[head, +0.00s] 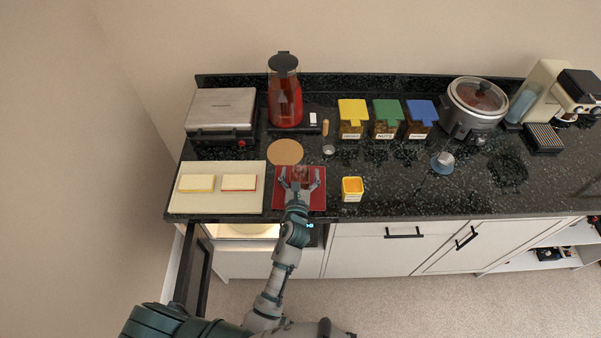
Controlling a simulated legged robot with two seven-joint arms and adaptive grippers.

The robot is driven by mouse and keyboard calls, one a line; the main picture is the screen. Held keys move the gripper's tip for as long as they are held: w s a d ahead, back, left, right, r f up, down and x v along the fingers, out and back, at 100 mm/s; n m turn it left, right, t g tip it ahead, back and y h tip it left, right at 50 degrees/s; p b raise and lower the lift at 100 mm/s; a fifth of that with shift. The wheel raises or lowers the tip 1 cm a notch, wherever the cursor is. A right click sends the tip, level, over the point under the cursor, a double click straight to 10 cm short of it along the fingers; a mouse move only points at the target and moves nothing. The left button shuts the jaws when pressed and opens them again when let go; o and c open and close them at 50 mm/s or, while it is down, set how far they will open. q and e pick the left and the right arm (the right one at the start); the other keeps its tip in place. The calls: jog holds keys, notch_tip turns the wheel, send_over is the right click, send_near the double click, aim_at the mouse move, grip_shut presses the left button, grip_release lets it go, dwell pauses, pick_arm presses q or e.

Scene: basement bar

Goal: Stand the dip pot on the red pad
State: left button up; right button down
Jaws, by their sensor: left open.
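The red pad (319,200) lies flat near the counter's front edge. A small reddish-brown pot (300,173), which looks like the dip pot, is at the pad's far part. My left gripper (300,182) is over the pad, with its open fingers on either side of the pot's near part. The gripper hides the pot's lower part, so I cannot tell how its base meets the pad. My right gripper is not in view.
A square yellow-topped tub (352,188) stands close right of the pad. A pale board (217,205) with two blocks lies left. A red-filled pitcher (285,95) stands further back. The counter's front right is clear.

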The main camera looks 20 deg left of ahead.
pick_arm(q)
jog(key=s, duration=0.3)
jog(key=s+d, duration=0.1)
jog(key=s, duration=0.4)
jog(key=shift+s+d, duration=0.3)
jog(key=shift+d, duration=0.05)
jog(key=shift+s+d+b, duration=0.25)
jog(key=shift+s+b, duration=0.05)
jog(key=shift+s, duration=1.25)
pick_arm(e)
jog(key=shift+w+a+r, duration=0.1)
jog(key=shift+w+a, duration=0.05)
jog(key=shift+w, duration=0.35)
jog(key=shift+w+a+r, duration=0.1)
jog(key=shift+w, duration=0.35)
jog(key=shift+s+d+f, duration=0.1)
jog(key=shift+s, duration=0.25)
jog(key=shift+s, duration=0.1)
